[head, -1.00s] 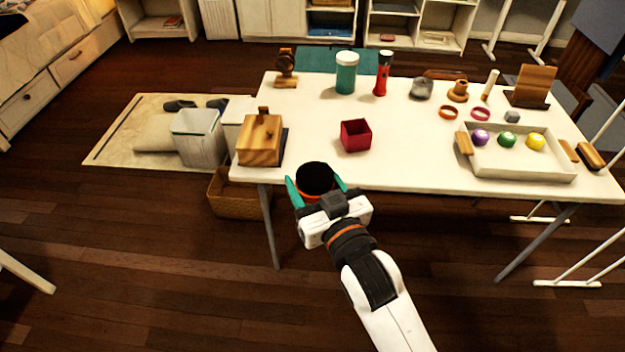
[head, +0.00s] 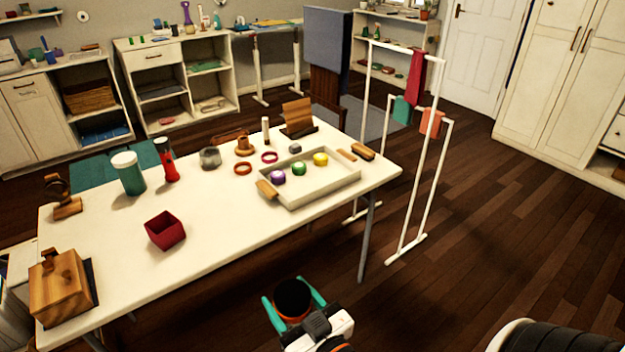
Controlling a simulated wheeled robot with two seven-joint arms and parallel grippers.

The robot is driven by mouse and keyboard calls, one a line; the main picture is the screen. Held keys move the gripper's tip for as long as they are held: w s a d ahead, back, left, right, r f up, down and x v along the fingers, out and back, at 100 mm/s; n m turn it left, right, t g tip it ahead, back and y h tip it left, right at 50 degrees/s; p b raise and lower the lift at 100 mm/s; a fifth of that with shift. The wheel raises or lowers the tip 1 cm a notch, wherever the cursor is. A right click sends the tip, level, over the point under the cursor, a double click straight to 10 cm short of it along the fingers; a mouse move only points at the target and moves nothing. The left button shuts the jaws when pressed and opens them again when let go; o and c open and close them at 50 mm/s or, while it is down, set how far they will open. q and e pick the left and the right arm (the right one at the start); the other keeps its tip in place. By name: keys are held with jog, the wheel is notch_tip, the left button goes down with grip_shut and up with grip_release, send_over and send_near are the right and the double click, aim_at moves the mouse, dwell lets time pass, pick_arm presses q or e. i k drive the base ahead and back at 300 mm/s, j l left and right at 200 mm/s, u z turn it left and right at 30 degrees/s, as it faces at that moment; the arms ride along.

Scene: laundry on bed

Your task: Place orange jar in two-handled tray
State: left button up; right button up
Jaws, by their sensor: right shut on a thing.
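My right gripper (head: 296,304) is shut on the orange jar (head: 283,315), which shows a dark round top and an orange side. It holds the jar in the air in front of the table's near edge, apart from the table. The two-handled tray (head: 325,192) is pale, with wooden handles, and sits on the right part of the table. A purple (head: 278,177), a green (head: 299,168) and a yellow (head: 320,159) round item lie inside it along the back side. The front part of the tray is bare. My left gripper is not in view.
The white table (head: 215,225) also holds a red square bowl (head: 165,230), a wooden box (head: 60,287), a teal jar (head: 129,174) and a red flashlight (head: 166,160). A white drying rack (head: 425,190) stands right of the table. Floor at right is free.

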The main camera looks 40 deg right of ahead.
aim_at(312, 189)
jog(key=i+z, duration=0.2)
jog(key=z, duration=0.25)
jog(key=i+z, duration=0.2)
jog(key=z, duration=0.3)
jog(key=i+j+z, duration=0.25)
jog(key=i+j, duration=0.55)
jog(key=i, duration=0.15)
